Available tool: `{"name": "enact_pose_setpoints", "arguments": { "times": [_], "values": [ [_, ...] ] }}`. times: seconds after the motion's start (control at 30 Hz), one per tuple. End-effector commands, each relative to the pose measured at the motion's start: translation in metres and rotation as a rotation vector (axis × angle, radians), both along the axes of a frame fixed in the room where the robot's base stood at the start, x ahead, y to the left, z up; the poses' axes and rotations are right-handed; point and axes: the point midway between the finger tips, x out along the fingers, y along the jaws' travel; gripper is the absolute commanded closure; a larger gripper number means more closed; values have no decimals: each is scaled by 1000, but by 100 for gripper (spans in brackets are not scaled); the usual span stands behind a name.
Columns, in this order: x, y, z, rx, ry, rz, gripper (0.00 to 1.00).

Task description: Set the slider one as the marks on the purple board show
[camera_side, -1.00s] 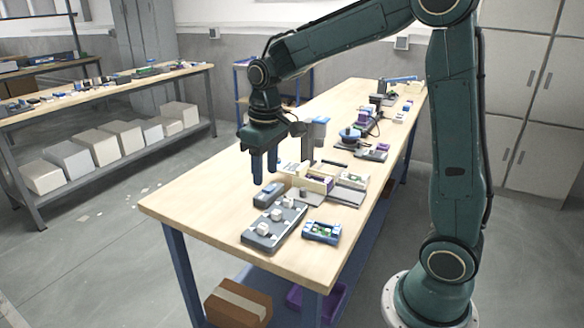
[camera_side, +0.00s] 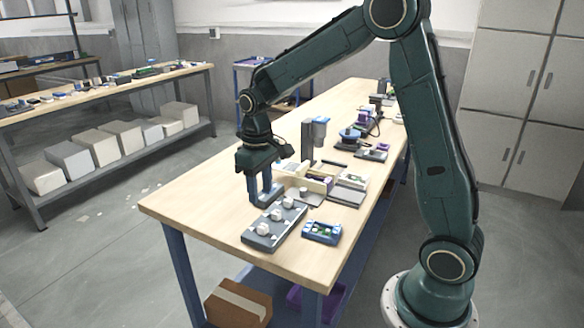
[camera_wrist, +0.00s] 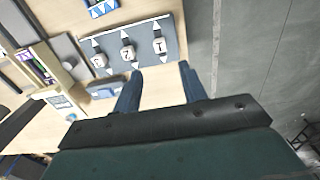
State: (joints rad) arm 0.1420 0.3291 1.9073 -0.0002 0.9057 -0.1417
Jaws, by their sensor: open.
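The slider board (camera_side: 252,238) is a grey panel with three white knobs, near the front end of the table. In the wrist view it also shows (camera_wrist: 175,30), with the knobs marked 1, 2 and 3. The slider one knob (camera_wrist: 158,46) is the rightmost there, around the middle of its track. My gripper (camera_wrist: 160,70) is open and empty, with the knob ahead of its fingertips. In the side view my gripper (camera_side: 264,198) is low at the board's far left side. A purple strip (camera_wrist: 33,62) shows by a cream block; I cannot read any marks on it.
A blue tray (camera_side: 322,233) with green and white pieces lies right of the slider board. A small blue box (camera_wrist: 105,88) sits close to my left finger. A cream block (camera_wrist: 62,98) and a grey post (camera_side: 308,150) stand behind. Bare tabletop lies to the left.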

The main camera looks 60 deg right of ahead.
Motion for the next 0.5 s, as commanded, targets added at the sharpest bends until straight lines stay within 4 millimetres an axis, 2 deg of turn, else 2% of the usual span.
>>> {"name": "enact_pose_setpoints", "arguments": {
  "times": [0.5],
  "values": [
    [-1, 0, -79, 1, 3, 0, 58]
  ]
}}
